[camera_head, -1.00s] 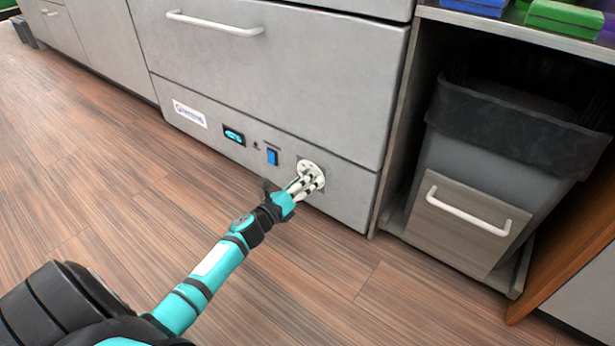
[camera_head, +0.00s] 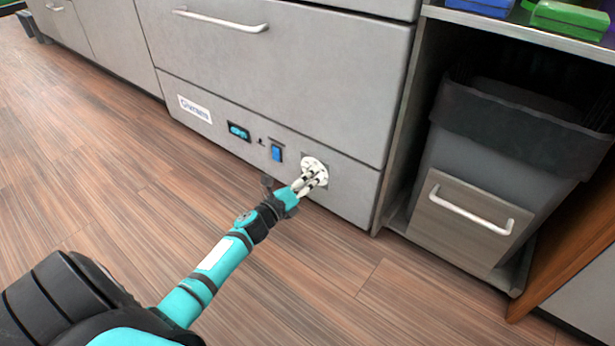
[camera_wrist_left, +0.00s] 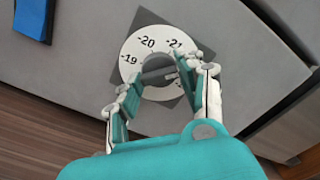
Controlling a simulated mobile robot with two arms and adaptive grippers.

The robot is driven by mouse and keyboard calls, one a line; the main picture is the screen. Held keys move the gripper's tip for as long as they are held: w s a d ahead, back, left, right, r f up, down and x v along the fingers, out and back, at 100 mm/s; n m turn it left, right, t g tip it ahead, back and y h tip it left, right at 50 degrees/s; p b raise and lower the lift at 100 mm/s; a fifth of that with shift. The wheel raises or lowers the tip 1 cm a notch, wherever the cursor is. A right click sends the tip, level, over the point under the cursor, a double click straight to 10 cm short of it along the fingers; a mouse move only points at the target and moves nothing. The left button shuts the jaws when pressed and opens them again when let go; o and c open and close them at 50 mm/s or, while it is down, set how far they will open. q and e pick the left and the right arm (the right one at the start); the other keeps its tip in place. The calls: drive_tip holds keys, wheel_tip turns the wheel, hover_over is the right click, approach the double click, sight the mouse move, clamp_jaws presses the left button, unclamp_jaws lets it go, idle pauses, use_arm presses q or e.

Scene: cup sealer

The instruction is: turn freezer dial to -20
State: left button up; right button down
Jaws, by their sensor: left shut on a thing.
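The freezer dial (camera_head: 313,163) is a white round plate on the freezer's lower front panel. In the left wrist view the dial (camera_wrist_left: 136,52) shows -19, -20 and -21, with -20 near the top; a further number at the lower right is partly hidden. Its dark grey knob (camera_wrist_left: 156,67) is in the middle, and I cannot clearly tell which number it points at. My left gripper (camera_head: 314,180) is at the dial, its fingers (camera_wrist_left: 160,78) shut on the knob from both sides. My right gripper is not in view.
The freezer panel (camera_head: 350,190) also carries a small display (camera_head: 238,131) and a blue switch (camera_head: 277,153) left of the dial. A grey bin (camera_head: 500,150) stands in an open bay to the right. The wooden floor (camera_head: 130,220) at left is clear.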

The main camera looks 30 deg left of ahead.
use_arm(q)
drive_tip(key=n+p, duration=1)
drive_tip(key=n, duration=0.8)
drive_tip(key=shift+a+r, duration=0.1)
drive_tip(key=shift+r, duration=0.05)
drive_tip(key=shift+n, duration=0.5)
drive_tip(key=o, duration=1.1)
drive_tip(key=shift+o, duration=0.2)
